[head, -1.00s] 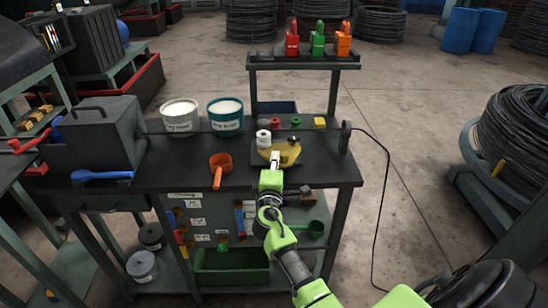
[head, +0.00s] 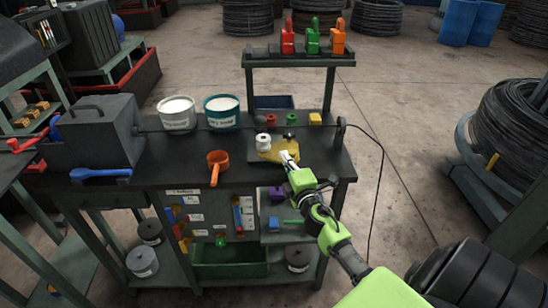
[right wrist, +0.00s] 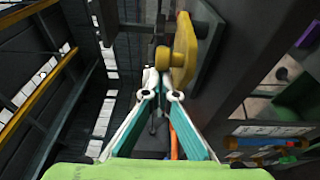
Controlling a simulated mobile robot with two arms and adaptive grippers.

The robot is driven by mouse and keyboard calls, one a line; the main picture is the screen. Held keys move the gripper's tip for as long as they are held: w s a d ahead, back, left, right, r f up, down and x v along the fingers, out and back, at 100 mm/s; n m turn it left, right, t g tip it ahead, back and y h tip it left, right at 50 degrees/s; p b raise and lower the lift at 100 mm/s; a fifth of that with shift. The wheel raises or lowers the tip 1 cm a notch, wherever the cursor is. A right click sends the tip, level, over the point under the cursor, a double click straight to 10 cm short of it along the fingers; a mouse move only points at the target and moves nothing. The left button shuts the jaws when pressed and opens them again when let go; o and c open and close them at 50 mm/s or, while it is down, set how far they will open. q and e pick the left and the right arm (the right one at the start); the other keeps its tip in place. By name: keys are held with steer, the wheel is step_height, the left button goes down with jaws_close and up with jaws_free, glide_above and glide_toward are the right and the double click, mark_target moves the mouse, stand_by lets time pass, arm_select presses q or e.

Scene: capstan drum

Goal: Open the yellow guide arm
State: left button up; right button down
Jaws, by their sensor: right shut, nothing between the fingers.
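The yellow guide arm (head: 278,154) lies low near the right end of the dark workbench, next to a white roller (head: 263,142). In the right wrist view the yellow guide arm (right wrist: 184,50) shows as a rounded piece with a knob, just beyond and right of the fingertips. My right gripper (head: 289,157) is shut and empty, its tips at the right part of the guide arm. In the right wrist view its fingertips (right wrist: 163,78) meet close below the yellow piece; whether they touch it I cannot tell. My left gripper is not in view.
Behind the guide arm stand small red (head: 271,120), green (head: 291,118) and yellow (head: 315,119) pieces. A dark wheel (head: 340,131) with a cable stands at the bench's right end.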

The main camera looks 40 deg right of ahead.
steer(key=shift+s+d, duration=0.3)
steer(key=shift+d, duration=0.05)
steer(key=shift+s+d, duration=0.2)
steer(key=shift+w+f, duration=0.1)
stand_by(0.5)
